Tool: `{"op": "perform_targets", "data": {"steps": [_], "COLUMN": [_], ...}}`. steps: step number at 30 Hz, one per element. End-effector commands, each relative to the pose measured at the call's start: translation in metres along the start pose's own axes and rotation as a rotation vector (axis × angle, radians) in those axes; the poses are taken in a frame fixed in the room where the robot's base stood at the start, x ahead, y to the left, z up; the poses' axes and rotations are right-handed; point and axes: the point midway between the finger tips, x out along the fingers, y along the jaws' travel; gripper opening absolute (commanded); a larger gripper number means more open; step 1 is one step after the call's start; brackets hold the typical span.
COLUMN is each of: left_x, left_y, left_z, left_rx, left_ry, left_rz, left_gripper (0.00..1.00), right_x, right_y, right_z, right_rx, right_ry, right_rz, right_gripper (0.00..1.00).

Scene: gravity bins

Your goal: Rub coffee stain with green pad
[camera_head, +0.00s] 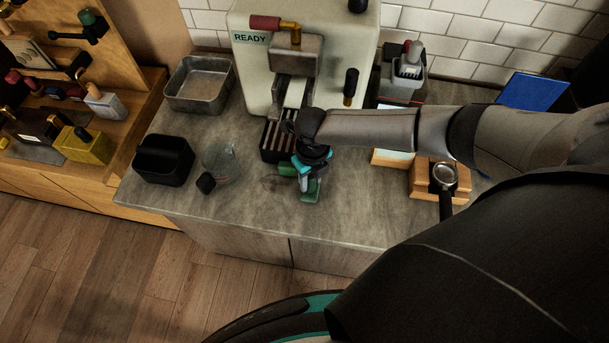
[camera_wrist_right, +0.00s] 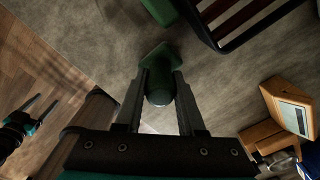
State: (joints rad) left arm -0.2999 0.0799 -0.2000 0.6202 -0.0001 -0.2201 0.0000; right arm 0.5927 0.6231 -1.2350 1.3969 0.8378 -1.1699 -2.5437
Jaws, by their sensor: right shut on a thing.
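The green pad (camera_head: 311,190) is a small flat block with a rounded handle, low over the grey counter near its front edge. My right gripper (camera_head: 308,170) points down and is shut on its handle; in the right wrist view the pad (camera_wrist_right: 155,58) shows beyond the two fingers (camera_wrist_right: 162,85). I cannot tell whether the pad touches the counter.
A second green object (camera_head: 286,169) lies just left of the pad. The espresso machine (camera_head: 255,75) and its slatted drip tray (camera_head: 270,152) stand behind. A glass jug (camera_head: 222,162) and black bin (camera_head: 163,158) stand left. A portafilter (camera_head: 444,177) rests on a wooden stand right.

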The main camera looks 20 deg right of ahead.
Motion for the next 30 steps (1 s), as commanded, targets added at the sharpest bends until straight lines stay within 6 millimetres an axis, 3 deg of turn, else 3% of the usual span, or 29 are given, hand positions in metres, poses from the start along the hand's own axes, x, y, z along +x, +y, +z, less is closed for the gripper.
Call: {"op": "perform_targets", "data": {"steps": [17, 30], "left_x": [-0.003, -0.006], "left_y": [0.000, 0.000], "left_z": [0.000, -0.001], "left_rx": [0.000, 0.000], "left_ry": [0.000, 0.000], "left_rz": [0.000, 0.000], "left_gripper": [0.70, 0.70], "right_x": [0.003, 0.002], "right_y": [-0.011, -0.030], "right_z": [-0.012, -0.032], "right_rx": [0.000, 0.000], "right_ry": [0.011, 0.012], "right_rz": [-0.007, -0.008], "right_gripper": [0.00, 0.00]}}
